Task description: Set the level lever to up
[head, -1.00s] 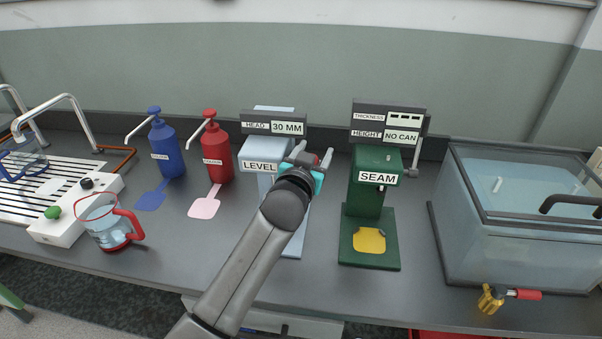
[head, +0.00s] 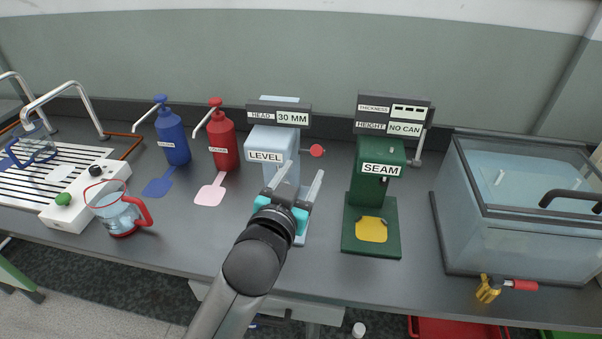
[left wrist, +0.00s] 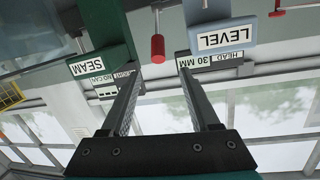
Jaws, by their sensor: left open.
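The pale blue LEVEL machine (head: 272,142) stands at the middle of the bench, with a "HEAD 30 MM" display on top. Its level lever (head: 317,150) is a short grey rod with a red knob on the machine's right side; its exact tilt is hard to tell in the head view. My left gripper (head: 300,172) is open and empty, in front of and below the knob. In the upside-down left wrist view, the red knob (left wrist: 157,48) shows beyond the gap between the spread fingers (left wrist: 158,65), apart from both. My right gripper is out of view.
The green SEAM machine (head: 375,185) stands close on the right, then a glass-lidded tank (head: 500,230). Red (head: 221,140) and blue (head: 173,140) pump bottles and a red-handled jug (head: 118,215) stand on the left. Bench in front is mostly clear.

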